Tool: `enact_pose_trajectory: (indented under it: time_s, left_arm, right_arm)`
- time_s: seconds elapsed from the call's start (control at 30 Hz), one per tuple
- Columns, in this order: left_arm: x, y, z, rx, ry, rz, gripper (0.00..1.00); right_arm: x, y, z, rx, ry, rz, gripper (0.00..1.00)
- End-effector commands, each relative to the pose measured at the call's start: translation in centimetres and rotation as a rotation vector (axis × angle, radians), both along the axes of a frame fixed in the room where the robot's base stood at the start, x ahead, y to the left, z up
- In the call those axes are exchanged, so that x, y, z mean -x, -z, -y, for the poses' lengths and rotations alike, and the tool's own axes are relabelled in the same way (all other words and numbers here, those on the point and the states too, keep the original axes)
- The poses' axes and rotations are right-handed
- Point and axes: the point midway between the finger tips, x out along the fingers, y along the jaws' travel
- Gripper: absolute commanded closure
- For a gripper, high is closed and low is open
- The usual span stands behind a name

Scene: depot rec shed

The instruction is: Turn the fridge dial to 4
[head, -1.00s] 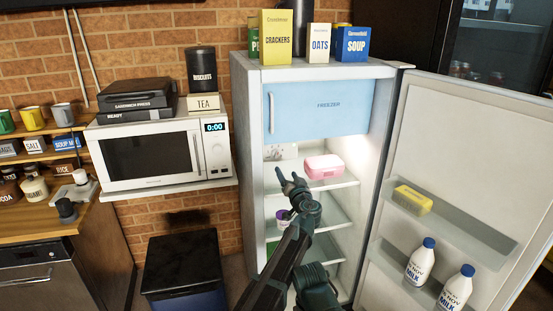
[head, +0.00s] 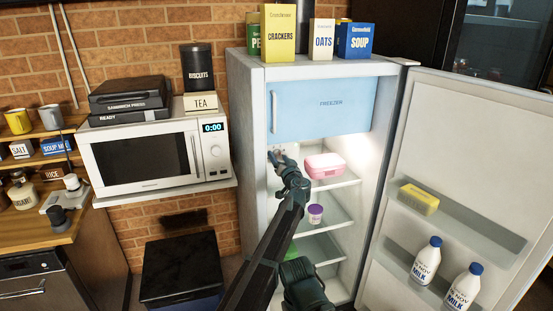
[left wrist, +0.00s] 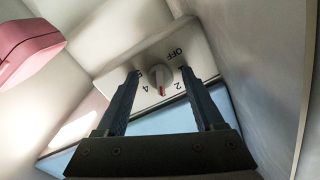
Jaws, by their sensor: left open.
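The fridge dial (left wrist: 160,80) is a round light knob on a pale panel (left wrist: 205,60) inside the fridge. Its red mark points down in the left wrist view, between the printed 2 and 4. OFF and a 5 also show on the panel. My left gripper (head: 281,157) reaches into the upper fridge compartment, below the freezer door, and mostly hides the dial in the head view. In the left wrist view, the open fingers of my left gripper (left wrist: 160,74) appear on either side of the dial; I cannot tell whether they touch it.
The fridge door (head: 462,140) stands open to the right, with milk bottles (head: 427,260) on its shelf. A pink box (head: 324,166) sits just right of my left gripper. A purple-lidded tub (head: 315,213) stands on the shelf below. The fridge's side wall (left wrist: 250,60) is close by.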

Motion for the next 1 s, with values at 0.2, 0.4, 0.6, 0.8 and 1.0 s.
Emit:
enact_pose_trajectory:
  time_s: [0.2, 0.4, 0.6, 0.8, 1.0]
  left_arm:
    - [0.03, 0.00, -0.04, 0.000, 0.000, 0.000, 0.50]
    - [0.04, 0.00, -0.03, 0.000, 0.000, 0.000, 0.86]
    - [0.04, 0.00, -0.03, 0.000, 0.000, 0.000, 1.00]
    - [0.06, -0.02, -0.04, -0.027, 0.000, -0.009, 1.00]
    - [0.08, -0.04, -0.07, -0.127, 0.000, -0.041, 1.00]
  right_arm:
    - [0.00, 0.00, 0.00, 0.000, 0.000, 0.000, 0.50]
    - [0.00, 0.00, 0.00, 0.000, 0.000, 0.000, 0.50]
    - [0.00, 0.00, 0.00, 0.000, 0.000, 0.000, 0.50]
    - [0.00, -0.01, 0.00, 0.000, 0.000, 0.000, 0.50]
    - [0.00, -0.04, 0.01, 0.000, 0.000, 0.000, 0.50]
